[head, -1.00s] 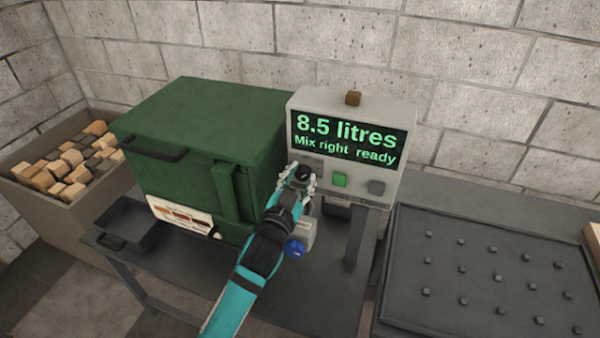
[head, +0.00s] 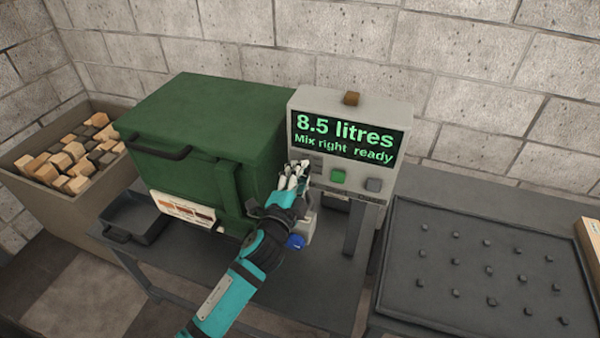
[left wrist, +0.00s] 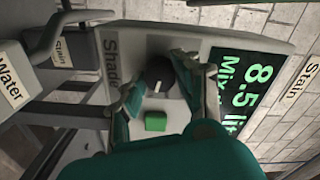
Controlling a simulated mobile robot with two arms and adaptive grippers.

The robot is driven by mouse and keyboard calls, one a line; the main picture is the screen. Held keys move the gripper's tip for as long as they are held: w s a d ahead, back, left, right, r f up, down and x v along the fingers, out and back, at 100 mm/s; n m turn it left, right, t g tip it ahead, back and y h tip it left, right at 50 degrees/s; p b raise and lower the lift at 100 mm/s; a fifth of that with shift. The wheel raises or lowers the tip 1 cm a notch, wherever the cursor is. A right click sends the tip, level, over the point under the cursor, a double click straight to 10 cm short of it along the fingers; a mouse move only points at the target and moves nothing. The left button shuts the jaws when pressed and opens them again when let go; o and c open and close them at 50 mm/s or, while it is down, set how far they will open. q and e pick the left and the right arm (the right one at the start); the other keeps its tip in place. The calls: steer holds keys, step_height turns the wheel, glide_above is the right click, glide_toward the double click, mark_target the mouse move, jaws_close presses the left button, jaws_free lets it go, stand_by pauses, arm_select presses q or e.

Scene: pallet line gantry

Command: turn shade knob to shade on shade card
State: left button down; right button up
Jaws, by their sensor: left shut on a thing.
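The grey control panel (head: 300,120) has a display reading "8.5 litres, Mix right ready". My left gripper (head: 291,177) is at the panel's lower left and hides the shade knob in the head view. In the left wrist view, the dark round shade knob (left wrist: 159,72) sits between the two fingers of my left gripper (left wrist: 160,84), which is shut on it. A small pale mark shows on the knob near the green button. The word "Shade" stands beside it. The shade card (head: 185,208), with swatches from orange to dark brown, is on the green box's front. My right gripper is out of view.
A green button (head: 338,176) and a grey button (head: 373,185) are close right of the gripper. The green box (head: 195,130) stands left. A blue knob (head: 296,242) is below my wrist. A studded dark tray (head: 440,285) lies right.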

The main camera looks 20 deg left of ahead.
arm_select(q)
steer(key=shift+m+p, duration=0.3)
steer(key=shift+m, duration=1.3)
steer(key=c, duration=0.9)
jaws_free()
steer(key=shift+d, duration=0.1)
steer(key=shift+c, duration=0.2)
steer(key=s, duration=1.2)
steer(key=shift+a, duration=0.25)
